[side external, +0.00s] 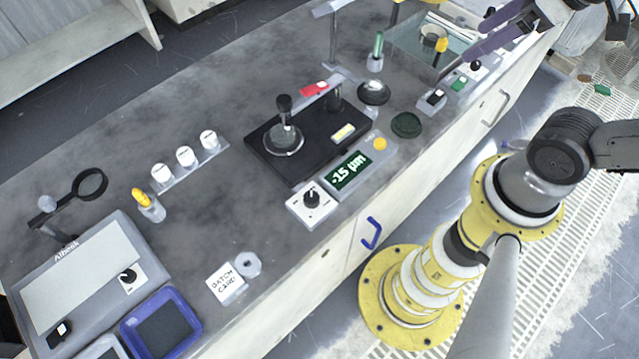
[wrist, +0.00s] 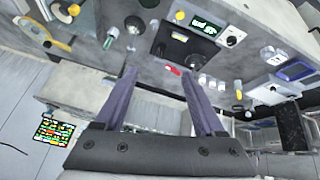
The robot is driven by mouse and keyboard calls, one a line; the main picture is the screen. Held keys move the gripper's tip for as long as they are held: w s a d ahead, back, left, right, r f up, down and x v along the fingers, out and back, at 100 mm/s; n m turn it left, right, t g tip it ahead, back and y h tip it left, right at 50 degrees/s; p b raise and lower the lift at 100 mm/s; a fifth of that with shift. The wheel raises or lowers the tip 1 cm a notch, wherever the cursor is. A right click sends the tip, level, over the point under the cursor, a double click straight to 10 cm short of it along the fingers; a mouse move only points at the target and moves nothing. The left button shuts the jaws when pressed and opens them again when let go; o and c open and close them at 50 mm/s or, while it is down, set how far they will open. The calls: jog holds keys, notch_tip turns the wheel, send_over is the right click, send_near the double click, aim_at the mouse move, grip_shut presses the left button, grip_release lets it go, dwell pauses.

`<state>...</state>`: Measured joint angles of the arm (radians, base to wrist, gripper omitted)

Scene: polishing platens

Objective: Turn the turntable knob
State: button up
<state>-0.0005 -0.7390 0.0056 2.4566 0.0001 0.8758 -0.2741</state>
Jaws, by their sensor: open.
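My gripper (side external: 475,41) is at the upper right in the side view, above the bench's far right end. Its two purple fingers are apart with nothing between them; they also show in the wrist view (wrist: 158,74). Several knobs are in view, and I cannot tell for sure which is the turntable's. A black knob (side external: 475,67) on a white plate sits just below the fingers, partly hidden by them. Another black knob (side external: 311,196) stands on a white plate at the bench's front middle. A third knob (side external: 128,275) is on the grey box at left. My gripper touches none clearly.
A gauge stand on a black base (side external: 262,146) and a display reading -15 µm (side external: 348,171) stand mid-bench. A clear-walled tray (side external: 400,42), a green bottle (side external: 376,60) and a rocker switch (side external: 432,101) are near the gripper. A blue tray (side external: 187,306) lies at front left.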

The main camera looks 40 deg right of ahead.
jog(key=w+a+r+n, duration=0.1)
jog(key=w+a+n, duration=0.2)
jog(key=w+n, duration=0.25)
jog(key=n+g, duration=0.6)
jog(key=n, duration=0.6)
send_over(312, 197)
notch_tip(312, 197, down, 18)
notch_tip(312, 197, down, 14)
jog(key=shift+r, duration=0.25)
jog(key=shift+c, duration=0.3)
grip_shut()
